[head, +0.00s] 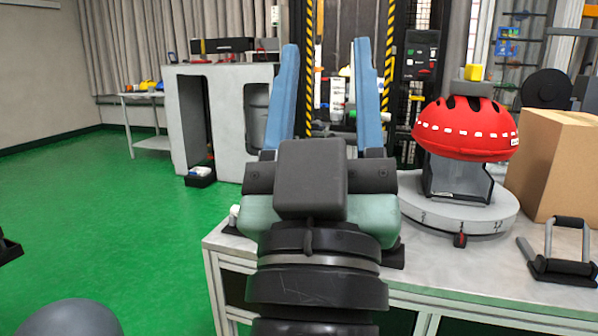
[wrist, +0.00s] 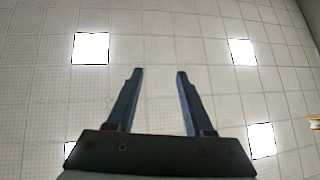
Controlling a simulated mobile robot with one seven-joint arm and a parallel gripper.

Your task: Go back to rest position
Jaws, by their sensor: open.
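My gripper (head: 326,50) is raised in the middle of the head view, with its two blue fingers pointing up and spread well apart. Nothing is between the fingers. The wrist view also shows my gripper (wrist: 158,73) open and empty against the ceiling, which has square lit panels (wrist: 91,48). My arm hides the left part of the workbench.
A workbench (head: 480,278) carries a red helmet (head: 465,128) on a round grey base (head: 455,212), a cardboard box (head: 556,160) and a black-handled tool (head: 560,252). A grey cabinet (head: 228,135) stands behind. The green floor (head: 90,205) at left is mostly clear.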

